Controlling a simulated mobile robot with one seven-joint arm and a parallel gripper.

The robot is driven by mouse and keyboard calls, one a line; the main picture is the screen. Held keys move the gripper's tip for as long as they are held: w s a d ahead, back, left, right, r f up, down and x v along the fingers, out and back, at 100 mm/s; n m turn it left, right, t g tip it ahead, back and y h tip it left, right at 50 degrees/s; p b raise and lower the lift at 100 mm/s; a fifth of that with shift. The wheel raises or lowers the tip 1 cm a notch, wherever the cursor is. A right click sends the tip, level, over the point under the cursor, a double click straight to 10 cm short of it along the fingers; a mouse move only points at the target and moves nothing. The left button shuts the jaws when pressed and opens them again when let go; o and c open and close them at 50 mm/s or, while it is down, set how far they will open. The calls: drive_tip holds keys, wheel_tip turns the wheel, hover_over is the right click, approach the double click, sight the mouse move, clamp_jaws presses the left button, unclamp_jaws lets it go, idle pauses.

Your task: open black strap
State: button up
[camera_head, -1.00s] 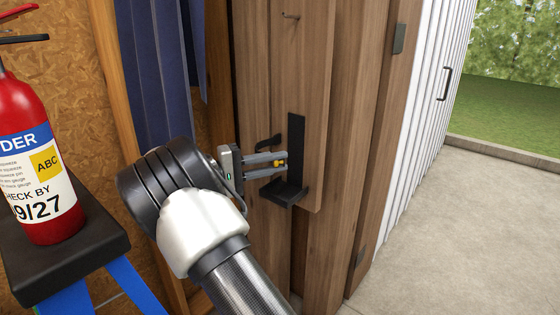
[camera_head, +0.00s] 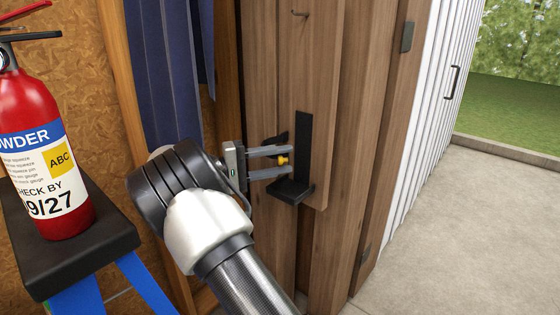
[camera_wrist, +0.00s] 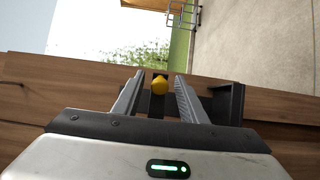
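The black strap (camera_head: 304,135) appears as a narrow upright black strip on the brown wooden boards. A small yellow knob (camera_head: 283,161) is in front of its lower part, and the knob also shows in the wrist view (camera_wrist: 160,85). A black ledge-like bracket (camera_head: 291,191) juts out below. My gripper (camera_head: 289,160) reaches in from the left with its fingers above and below the knob. In the wrist view the fingers (camera_wrist: 158,88) are apart, with gaps on both sides of the knob. The strap's far side is hidden.
A red fire extinguisher (camera_head: 42,140) stands on a black-topped stand (camera_head: 110,250) with blue legs at left. Blue cloth (camera_head: 160,75) hangs behind my arm. A white ribbed wall (camera_head: 430,120) is at right. Concrete floor (camera_head: 470,220) lies clear at right.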

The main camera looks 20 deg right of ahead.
drive_tip(key=a, duration=0.7)
drive_tip(key=shift+s+a+p, duration=0.2)
drive_tip(key=shift+a+p, duration=0.05)
drive_tip(key=shift+p, duration=0.05)
